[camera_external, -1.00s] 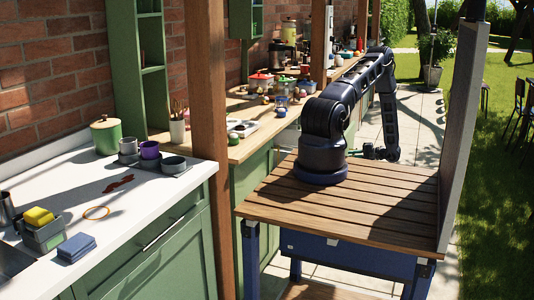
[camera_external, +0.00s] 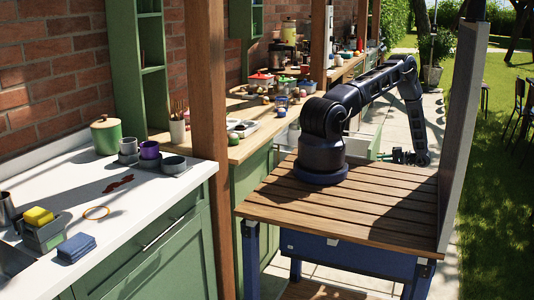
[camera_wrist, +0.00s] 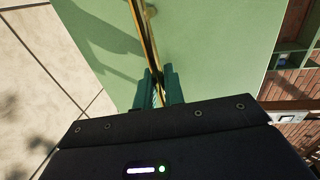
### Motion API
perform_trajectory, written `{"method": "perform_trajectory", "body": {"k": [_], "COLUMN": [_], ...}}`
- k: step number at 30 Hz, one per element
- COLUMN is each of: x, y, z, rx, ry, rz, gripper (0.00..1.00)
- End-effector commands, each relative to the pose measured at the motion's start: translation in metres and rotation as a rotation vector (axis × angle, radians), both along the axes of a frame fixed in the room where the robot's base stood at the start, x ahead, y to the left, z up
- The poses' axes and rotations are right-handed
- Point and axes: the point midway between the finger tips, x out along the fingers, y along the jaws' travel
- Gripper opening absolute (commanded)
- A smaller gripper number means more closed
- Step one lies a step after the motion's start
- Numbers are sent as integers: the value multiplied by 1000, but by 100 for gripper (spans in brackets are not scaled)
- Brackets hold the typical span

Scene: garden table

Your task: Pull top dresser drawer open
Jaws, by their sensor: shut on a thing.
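The green drawer front (camera_wrist: 215,45) fills much of the wrist view, with a long, thin brass-coloured handle (camera_wrist: 143,32) running across it. My gripper (camera_wrist: 160,88) has its teal fingers closed around the near end of this handle. In the external view my gripper (camera_external: 384,156) is low beyond the wooden platform, reaching left towards the cabinet row. A pale box-like part and a green panel (camera_external: 375,143) stand out from the cabinets there, consistent with a drawer pulled outward. My arm and the platform hide much of it.
The wooden platform (camera_external: 350,210) carries my arm base, with a grey upright panel (camera_external: 461,130) at its right. The wooden counter (camera_external: 250,108) holds several pots and small items. Pale paving (camera_wrist: 35,70) lies open beside the drawer front in the wrist view.

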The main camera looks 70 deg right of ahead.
Motion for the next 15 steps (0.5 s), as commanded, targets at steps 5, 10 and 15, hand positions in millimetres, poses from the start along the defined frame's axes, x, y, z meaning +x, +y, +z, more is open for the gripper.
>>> {"method": "perform_trajectory", "body": {"k": [5, 10, 15], "x": [0, 0, 0], "y": [0, 0, 0], "z": [-1, -1, 0], "rx": [1, 0, 0], "ry": [1, 1, 1], "rz": [0, 0, 0], "gripper": [0, 24, 24]}}
